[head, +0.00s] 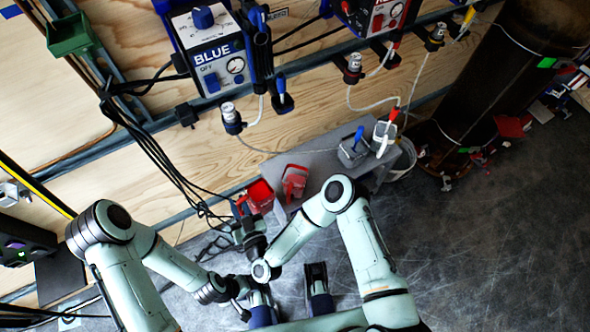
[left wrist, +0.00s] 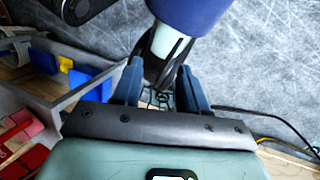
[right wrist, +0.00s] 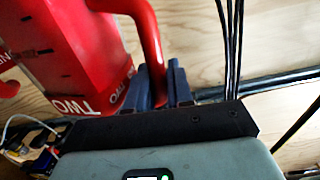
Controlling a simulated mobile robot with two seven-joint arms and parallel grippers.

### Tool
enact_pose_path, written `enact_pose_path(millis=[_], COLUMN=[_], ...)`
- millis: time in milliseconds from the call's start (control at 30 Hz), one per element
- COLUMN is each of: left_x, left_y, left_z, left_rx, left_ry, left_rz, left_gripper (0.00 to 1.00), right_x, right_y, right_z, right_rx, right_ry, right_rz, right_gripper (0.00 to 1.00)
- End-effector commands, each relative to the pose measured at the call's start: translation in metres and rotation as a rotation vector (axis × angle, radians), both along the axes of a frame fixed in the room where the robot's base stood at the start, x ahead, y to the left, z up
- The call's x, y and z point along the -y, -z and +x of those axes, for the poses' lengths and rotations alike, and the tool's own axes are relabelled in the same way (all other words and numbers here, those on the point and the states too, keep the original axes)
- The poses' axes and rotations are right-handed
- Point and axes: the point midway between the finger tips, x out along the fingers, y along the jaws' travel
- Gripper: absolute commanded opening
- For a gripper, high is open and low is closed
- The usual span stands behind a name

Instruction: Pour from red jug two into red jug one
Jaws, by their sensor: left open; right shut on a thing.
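Red jug two (head: 261,196) is held left of the grey bench; it fills the upper left of the right wrist view (right wrist: 85,60), with "TWO" on its side. My right gripper (head: 242,212) is shut on its handle, which passes between the fingers (right wrist: 160,85). Another red jug (head: 294,181), whose label I cannot read, stands on the bench just right of jug two. I take it as red jug one. My left gripper (head: 243,308) is low in the head view, apart from both jugs. In the left wrist view its fingers (left wrist: 158,88) are open and empty.
The grey bench (head: 325,170) also bears a grey jug with a blue top (head: 353,148) and a whitish jug (head: 383,135). A blue-labelled machine (head: 215,60) hangs on the wooden wall with hoses. Black cables (head: 160,150) hang left of the jugs.

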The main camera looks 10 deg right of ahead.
Motion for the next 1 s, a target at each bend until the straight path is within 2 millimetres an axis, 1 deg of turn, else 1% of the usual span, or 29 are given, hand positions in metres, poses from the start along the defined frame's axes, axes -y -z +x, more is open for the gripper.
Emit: enact_pose_path(millis=[33,100,467,800,900,1000], left_x=[0.000,0.000,0.000,0.000,0.000,0.000], left_y=[-0.003,-0.005,-0.016,-0.027,-0.029,-0.028], left_z=[-0.001,-0.002,-0.007,-0.011,-0.013,-0.013], left_rx=[-0.002,-0.005,-0.024,-0.040,-0.045,-0.047], left_ry=[0.001,0.001,0.005,0.009,0.009,0.010], left_rz=[0.000,-0.001,-0.004,-0.006,-0.007,-0.007], left_gripper=[0.43,0.43,0.43,0.43,0.43,0.43], right_x=[0.003,0.005,0.021,0.040,0.045,0.045], right_y=[-0.006,-0.011,-0.034,-0.055,-0.060,-0.059], right_z=[0.002,0.003,0.012,0.021,0.024,0.024], right_rx=[-0.008,-0.023,-0.105,-0.183,-0.201,-0.206], right_ry=[0.002,0.001,0.002,0.002,0.001,-0.002], right_rz=[0.024,0.056,0.215,0.368,0.404,0.412], right_gripper=[0.00,0.00,0.00,0.00,0.00,0.00])
